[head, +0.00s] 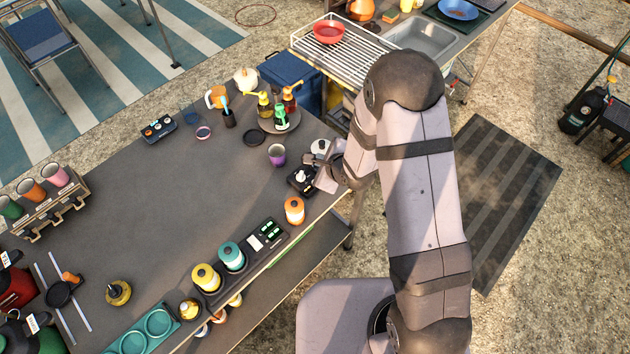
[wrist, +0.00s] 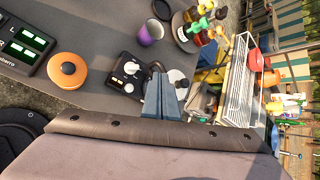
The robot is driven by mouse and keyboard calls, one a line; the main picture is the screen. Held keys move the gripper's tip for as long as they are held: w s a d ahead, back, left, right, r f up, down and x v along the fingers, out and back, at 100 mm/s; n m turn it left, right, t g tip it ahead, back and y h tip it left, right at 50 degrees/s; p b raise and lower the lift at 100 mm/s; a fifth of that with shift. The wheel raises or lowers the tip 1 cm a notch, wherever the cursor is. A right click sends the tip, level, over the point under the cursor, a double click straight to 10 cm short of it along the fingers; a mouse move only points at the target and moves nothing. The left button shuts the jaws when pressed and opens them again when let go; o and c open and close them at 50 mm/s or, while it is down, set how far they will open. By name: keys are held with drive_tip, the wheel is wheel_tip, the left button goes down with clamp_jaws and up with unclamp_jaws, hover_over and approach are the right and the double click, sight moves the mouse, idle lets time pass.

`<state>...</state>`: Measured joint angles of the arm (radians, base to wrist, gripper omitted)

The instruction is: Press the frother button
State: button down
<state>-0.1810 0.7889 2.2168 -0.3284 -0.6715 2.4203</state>
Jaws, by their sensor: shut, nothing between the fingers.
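A small black device (head: 302,180) with a white round knob on top stands near the table's right edge; I take it to be the frother. In the wrist view the device (wrist: 127,74) shows a white knob and small pale spots on its face; I cannot tell which is the button. My gripper (head: 318,161) is beside the device on its right. In the wrist view my gripper (wrist: 158,72) is shut and empty, its tips just right of the device. I cannot tell whether they touch it. A white round-topped item (wrist: 177,78) is partly hidden behind the fingers.
A purple cup (head: 277,155) stands just behind the device. A round tray (head: 280,122) of bottles is farther back. The table's middle is clear.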

drive_tip(key=shift+f, duration=0.1)
wheel_tip(320, 180, down, 6)
drive_tip(key=b, duration=0.6)
drive_tip(key=shift+f, duration=0.15)
drive_tip(key=shift+f+b, duration=1)
drive_tip(key=shift+f, duration=0.15)
drive_tip(key=shift+f+b, duration=0.45)
drive_tip(key=shift+f, duration=0.4)
idle(1.9)
drive_tip(key=shift+r, duration=0.2)
drive_tip(key=shift+r+p, duration=0.7)
drive_tip(key=shift+p, duration=0.15)
wheel_tip(320, 180, up, 5)
drive_tip(key=p, duration=0.4)
drive_tip(key=shift+p, duration=0.3)
